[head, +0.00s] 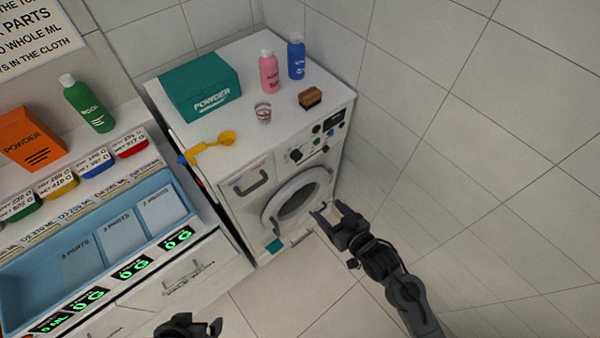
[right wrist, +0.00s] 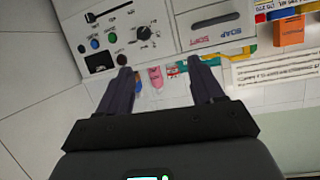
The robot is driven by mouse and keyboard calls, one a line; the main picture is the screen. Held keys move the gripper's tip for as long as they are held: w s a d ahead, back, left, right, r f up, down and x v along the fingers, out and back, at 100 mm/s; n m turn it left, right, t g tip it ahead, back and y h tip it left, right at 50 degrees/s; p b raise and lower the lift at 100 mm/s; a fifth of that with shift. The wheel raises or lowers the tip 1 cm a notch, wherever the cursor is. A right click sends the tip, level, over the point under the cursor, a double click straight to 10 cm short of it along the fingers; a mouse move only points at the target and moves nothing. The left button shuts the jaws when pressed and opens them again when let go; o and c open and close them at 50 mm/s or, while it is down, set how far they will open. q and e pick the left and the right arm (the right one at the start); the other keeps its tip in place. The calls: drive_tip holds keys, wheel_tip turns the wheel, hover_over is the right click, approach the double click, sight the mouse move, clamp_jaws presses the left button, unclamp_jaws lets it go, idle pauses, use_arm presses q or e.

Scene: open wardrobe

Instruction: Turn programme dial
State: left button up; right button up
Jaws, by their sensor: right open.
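The programme dial (head: 296,154) is a black knob on the front panel of the white washing machine (head: 240,205). In the right wrist view, the dial (right wrist: 144,33) shows upside down beyond the fingertips, with a gap between. My right gripper (head: 329,212) is open and empty, in front of the machine near the round door; its two spread fingers also show in the right wrist view (right wrist: 160,75). My left gripper (head: 200,325) is at the bottom edge, partly cut off, away from the machine; its jaws are unclear.
A blue tray (head: 30,282) is at left. The floor at right is clear.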

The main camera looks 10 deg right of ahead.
drive_tip(key=w+f+n+t+y+b, duration=0.1)
drive_tip(key=w+f+t+y+b, duration=0.1)
drive_tip(key=w+f+b, duration=0.8)
drive_tip(key=t+b, duration=0.1)
drive_tip(key=b, duration=0.8)
approach(299, 158)
drive_tip(key=shift+n, duration=0.4)
drive_tip(key=b+x, duration=0.1)
drive_tip(key=x, duration=0.8)
drive_tip(key=shift+w+a, duration=0.1)
drive_tip(key=shift+w, duration=0.1)
drive_tip(key=shift+f, duration=0.1)
drive_tip(key=shift+c, duration=0.5)
drive_tip(key=c, duration=0.9)
drive_tip(key=shift+c, duration=0.2)
